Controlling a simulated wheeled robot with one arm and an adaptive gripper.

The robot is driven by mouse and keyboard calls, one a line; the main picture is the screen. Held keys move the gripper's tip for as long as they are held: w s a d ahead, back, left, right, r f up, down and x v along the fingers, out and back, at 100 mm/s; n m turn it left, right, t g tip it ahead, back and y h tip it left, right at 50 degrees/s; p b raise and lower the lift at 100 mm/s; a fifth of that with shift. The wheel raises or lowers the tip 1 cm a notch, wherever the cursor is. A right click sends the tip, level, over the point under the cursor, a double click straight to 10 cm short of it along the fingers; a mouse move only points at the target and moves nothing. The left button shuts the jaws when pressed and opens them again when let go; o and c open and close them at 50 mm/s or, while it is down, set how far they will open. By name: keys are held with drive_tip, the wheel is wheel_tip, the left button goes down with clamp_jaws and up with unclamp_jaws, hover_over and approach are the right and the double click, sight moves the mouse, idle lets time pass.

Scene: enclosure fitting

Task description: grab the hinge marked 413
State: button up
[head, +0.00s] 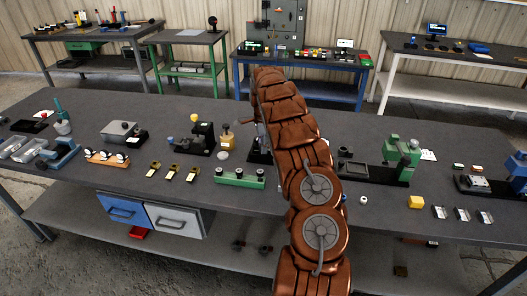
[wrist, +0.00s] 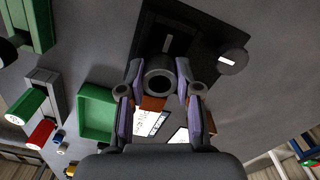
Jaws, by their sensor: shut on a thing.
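In the wrist view my gripper (wrist: 158,72) has its two purple-sided fingers closed around a dark grey round piece with a ring-shaped end (wrist: 159,82). I read no mark 413 on it and cannot tell if it is the hinge. In the head view my copper-coloured arm hides the gripper and what it holds. Several brass hinge-like pieces (head: 172,172) lie left of my arm on the near bench. Several silver plates (head: 461,214) with pale labels lie at its right. Their marks are too small to read.
A black fixture (wrist: 205,40) stands beyond the fingertips, and a green tray (wrist: 97,112) lies to their left. White labels (wrist: 148,123) show between the fingers, unreadable.

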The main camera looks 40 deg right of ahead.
clamp_jaws()
